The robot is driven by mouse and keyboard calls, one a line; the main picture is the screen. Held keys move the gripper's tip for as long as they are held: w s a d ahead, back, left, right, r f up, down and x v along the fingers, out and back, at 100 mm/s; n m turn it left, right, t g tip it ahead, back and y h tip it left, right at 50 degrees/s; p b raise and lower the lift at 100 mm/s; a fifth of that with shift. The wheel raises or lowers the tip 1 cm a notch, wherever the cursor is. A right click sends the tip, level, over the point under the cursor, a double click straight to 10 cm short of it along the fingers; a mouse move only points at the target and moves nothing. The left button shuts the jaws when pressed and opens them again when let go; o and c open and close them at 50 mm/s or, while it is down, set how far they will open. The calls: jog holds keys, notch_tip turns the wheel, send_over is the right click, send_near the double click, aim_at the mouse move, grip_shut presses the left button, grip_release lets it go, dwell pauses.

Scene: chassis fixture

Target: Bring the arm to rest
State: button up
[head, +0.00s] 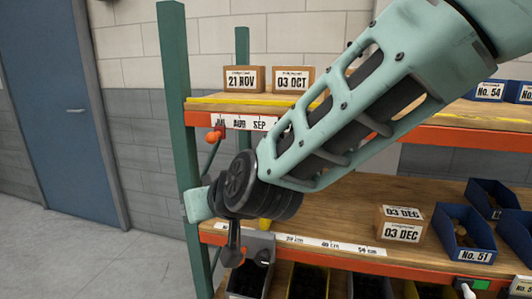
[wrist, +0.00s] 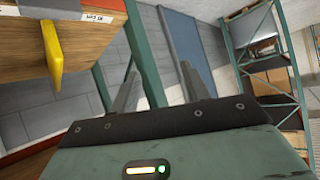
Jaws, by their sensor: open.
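My gripper (wrist: 158,90) shows in the wrist view with its two grey fingers apart and nothing between them. Green posts, a grey wall and the blue door show past the fingers. In the head view my pale green arm comes in from the upper right and ends in a dark joint in front of the shelf rack's left part. My fingers cannot be made out clearly there.
A shelf rack with an orange-edged wooden upper shelf (head: 460,110) holds cartons (head: 243,79) and blue bins (head: 463,236). A carton marked 03 DEC (head: 402,224) sits on the lower shelf. Clear floor (head: 90,250) lies left, before a blue door (head: 45,100).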

jog(key=s+d+f+g+h, duration=0.3)
jog(key=s+d+g, duration=0.1)
jog(key=s+d, duration=0.7)
jog(key=s+d+f+n+g+h, duration=0.1)
jog(key=s+d+f+g+h, duration=0.3)
jog(key=s+d, duration=0.7)
jog(key=d, duration=0.4)
jog(key=shift+s, duration=0.4)
jog(key=shift+d, duration=0.1)
